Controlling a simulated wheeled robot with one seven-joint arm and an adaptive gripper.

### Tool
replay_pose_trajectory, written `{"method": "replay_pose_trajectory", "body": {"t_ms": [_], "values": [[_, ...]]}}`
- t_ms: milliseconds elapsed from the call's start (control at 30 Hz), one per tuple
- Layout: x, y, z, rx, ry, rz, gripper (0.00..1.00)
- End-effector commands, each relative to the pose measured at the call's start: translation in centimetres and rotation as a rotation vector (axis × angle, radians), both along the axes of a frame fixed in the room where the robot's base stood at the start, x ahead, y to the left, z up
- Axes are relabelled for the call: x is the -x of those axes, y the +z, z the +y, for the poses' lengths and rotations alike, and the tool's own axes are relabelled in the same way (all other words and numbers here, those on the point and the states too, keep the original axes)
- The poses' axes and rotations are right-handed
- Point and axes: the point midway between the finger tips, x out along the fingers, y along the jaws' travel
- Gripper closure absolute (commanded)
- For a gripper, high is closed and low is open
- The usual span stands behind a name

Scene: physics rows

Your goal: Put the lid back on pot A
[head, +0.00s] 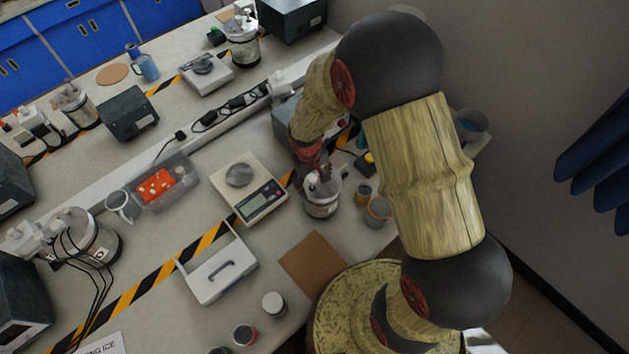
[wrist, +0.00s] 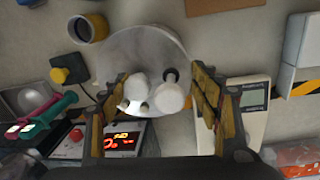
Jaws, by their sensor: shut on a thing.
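My gripper (head: 321,174) is at the top of a steel pot (head: 321,203) on the bench, right of the balance. In the wrist view the fingers of my gripper (wrist: 162,92) stand on both sides of a pale round lid (wrist: 147,48) with two white fittings and a dark knob on top. The gripper is shut on the lid. The lid hides what is under it, so I cannot tell whether it rests on the pot's rim or is just above. I cannot read a letter on this pot. Another lettered pot (head: 98,246) with cables stands at the left.
A balance (head: 258,204) stands close on the left. Small jars (head: 378,210) and a yellow-knobbed item (wrist: 70,69) are close to the pot. A brown mat (head: 313,262), a white caddy (head: 222,283) and a clear bin (head: 180,197) lie nearer or left. The mat is bare.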

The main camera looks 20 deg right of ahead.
Motion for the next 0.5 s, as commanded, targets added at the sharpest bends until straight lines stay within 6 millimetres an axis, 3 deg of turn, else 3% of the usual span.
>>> {"method": "replay_pose_trajectory", "body": {"t_ms": [433,467,500], "values": [[-0.04,-0.08,0.00,0.000,0.000,-0.001,0.69],[-0.04,-0.08,0.00,0.000,0.000,-0.001,0.36],[-0.04,-0.08,0.00,0.000,0.000,-0.001,0.34]]}}
